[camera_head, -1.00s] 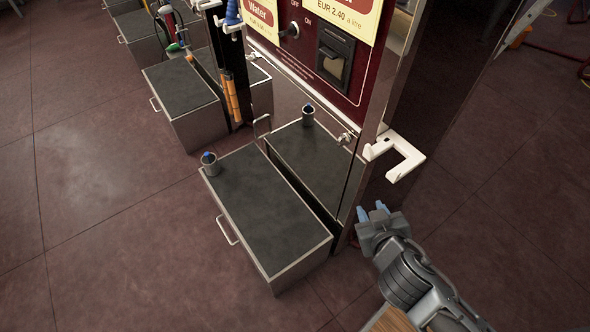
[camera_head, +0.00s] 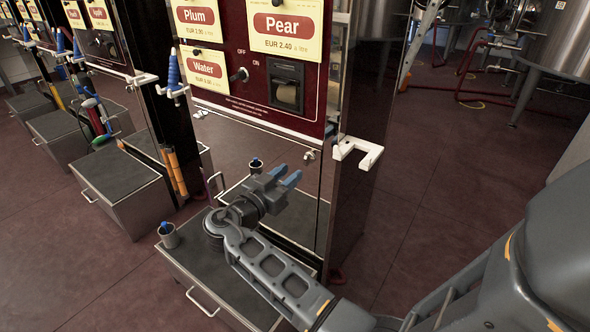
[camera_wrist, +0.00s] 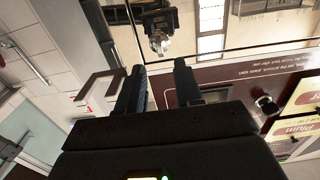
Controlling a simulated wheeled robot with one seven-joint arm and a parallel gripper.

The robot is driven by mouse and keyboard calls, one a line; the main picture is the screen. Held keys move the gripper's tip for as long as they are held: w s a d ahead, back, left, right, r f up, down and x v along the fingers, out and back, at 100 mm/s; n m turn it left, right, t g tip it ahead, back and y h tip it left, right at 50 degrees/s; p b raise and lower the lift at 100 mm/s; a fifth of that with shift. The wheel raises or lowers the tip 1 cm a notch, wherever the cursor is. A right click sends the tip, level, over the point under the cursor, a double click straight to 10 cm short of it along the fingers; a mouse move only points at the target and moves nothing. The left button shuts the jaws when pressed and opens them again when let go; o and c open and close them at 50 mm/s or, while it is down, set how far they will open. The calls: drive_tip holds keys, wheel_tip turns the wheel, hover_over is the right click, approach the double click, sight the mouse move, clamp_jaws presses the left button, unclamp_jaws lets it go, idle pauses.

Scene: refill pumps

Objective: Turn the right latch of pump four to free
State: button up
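The pump front has a dark red panel (camera_head: 238,101) with Plum, Pear and Water signs and a mirror-like lower door (camera_head: 235,142). No pump number is readable. A small metal latch (camera_head: 309,155) sits at the door's upper right, beside a white bracket (camera_head: 357,154); I cannot tell how it is turned. Another small latch (camera_head: 200,113) shows at the upper left. My gripper (camera_head: 287,177) is in front of the door, below and left of the right latch, apart from it.
The white bracket juts out right of the latch. Free floor (camera_head: 440,190) lies to the right.

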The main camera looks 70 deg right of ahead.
sight(305, 161)
drive_tip(key=shift+x, duration=3.15)
clamp_jaws()
